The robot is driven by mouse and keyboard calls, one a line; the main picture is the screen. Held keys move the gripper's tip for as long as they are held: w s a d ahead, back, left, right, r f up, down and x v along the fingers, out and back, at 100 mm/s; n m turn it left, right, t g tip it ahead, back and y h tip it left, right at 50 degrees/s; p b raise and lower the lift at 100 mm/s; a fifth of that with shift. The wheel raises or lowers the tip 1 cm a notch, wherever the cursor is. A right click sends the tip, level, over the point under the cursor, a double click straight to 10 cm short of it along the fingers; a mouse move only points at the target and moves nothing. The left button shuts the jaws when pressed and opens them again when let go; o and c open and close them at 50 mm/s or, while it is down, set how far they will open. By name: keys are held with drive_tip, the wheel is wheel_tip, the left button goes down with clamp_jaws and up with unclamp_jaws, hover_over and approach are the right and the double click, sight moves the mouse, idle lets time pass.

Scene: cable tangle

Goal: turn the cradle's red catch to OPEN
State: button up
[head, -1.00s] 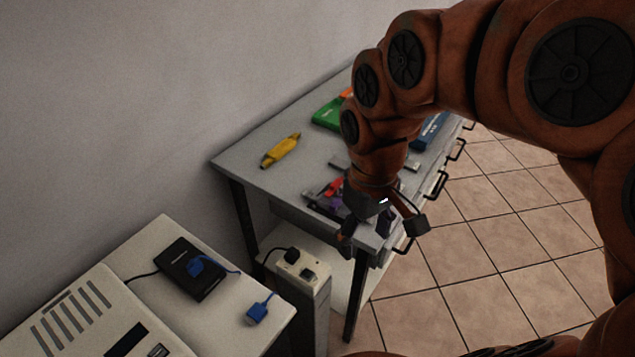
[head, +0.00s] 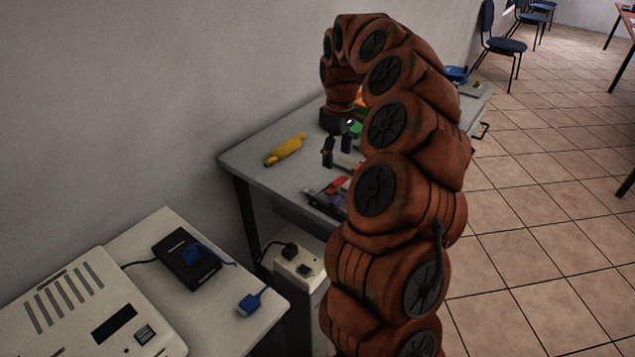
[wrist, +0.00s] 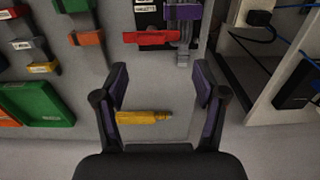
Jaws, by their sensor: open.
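The red catch (wrist: 150,37) is a red bar lying crosswise over the dark cradle (wrist: 146,14) at the top of the wrist view. A purple part (wrist: 183,12) sits beside it. In the head view the catch (head: 337,185) shows at the table's near end, with the cradle (head: 318,201) partly hidden by my arm. A small label on the cradle is too blurred to read. My gripper (wrist: 160,82) is open and empty, with its fingers apart from the catch. In the head view my gripper (head: 338,148) hangs above the table, farther back than the cradle.
A yellow tool (head: 286,149) lies on the grey table (head: 262,178) near the wall. A green tray (wrist: 38,104) and labelled parts lie left in the wrist view. A power strip (head: 298,262), black box (head: 186,258) and blue plug (head: 249,303) are at the near side.

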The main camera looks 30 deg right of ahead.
sight(338, 181)
drive_tip(key=shift+w+d+f, duration=0.15)
drive_tip(key=shift+d+f, duration=0.45)
drive_tip(key=shift+f, duration=0.25)
drive_tip(key=shift+f+p, duration=0.55)
drive_tip(key=shift+f, duration=2.95)
